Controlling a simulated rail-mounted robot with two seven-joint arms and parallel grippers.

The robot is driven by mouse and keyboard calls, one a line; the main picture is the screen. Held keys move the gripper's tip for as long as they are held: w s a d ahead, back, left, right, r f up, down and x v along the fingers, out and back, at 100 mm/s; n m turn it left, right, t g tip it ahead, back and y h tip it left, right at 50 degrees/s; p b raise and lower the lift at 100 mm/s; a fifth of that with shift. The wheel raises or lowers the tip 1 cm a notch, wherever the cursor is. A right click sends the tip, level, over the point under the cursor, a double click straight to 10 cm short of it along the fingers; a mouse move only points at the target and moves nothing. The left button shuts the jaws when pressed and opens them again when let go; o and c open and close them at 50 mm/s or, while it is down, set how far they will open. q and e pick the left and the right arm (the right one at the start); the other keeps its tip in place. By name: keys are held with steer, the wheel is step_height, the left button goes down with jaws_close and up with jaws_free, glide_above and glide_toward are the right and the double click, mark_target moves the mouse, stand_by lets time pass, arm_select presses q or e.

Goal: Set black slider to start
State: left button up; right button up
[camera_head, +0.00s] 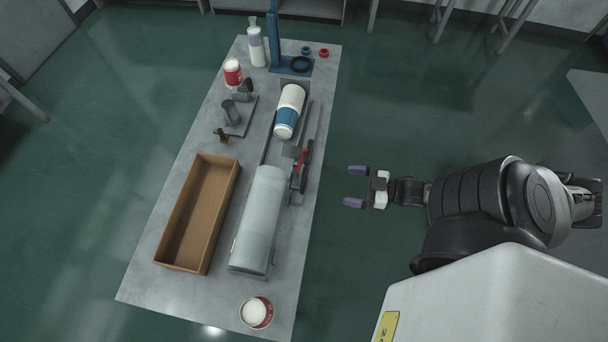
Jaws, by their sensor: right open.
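A black slider (308,152) sits on the right side of the rail fixture on the grey table, beside a red part (302,160). It is small here, and I cannot tell its exact setting. My right gripper (356,187) is open and empty. It is off the table's right edge, to the right of and slightly below the slider, apart from it. My left gripper is not in view.
On the table (190,288) are a cardboard box (234,180), a grey cylinder (260,220), a blue-and-white cup (289,110), a red-and-white cup (233,72), a bottle (257,48) and a front cup (256,312). Green floor (400,100) is free on the right.

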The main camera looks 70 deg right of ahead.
mark_target(304, 175)
steer(key=shift+t+y, duration=0.5)
steer(key=shift+t, duration=0.1)
steer(key=x, duration=0.4)
steer(key=r+x, duration=0.1)
steer(key=x, duration=0.3)
steer(key=r+x, duration=0.1)
steer(key=x, duration=0.3)
steer(key=shift+w+a+r+p, duration=0.1)
steer(key=shift+w+a+p, duration=0.05)
steer(key=shift+a+p, duration=0.25)
steer(key=shift+w+a, duration=0.15)
steer(key=shift+w, duration=0.6)
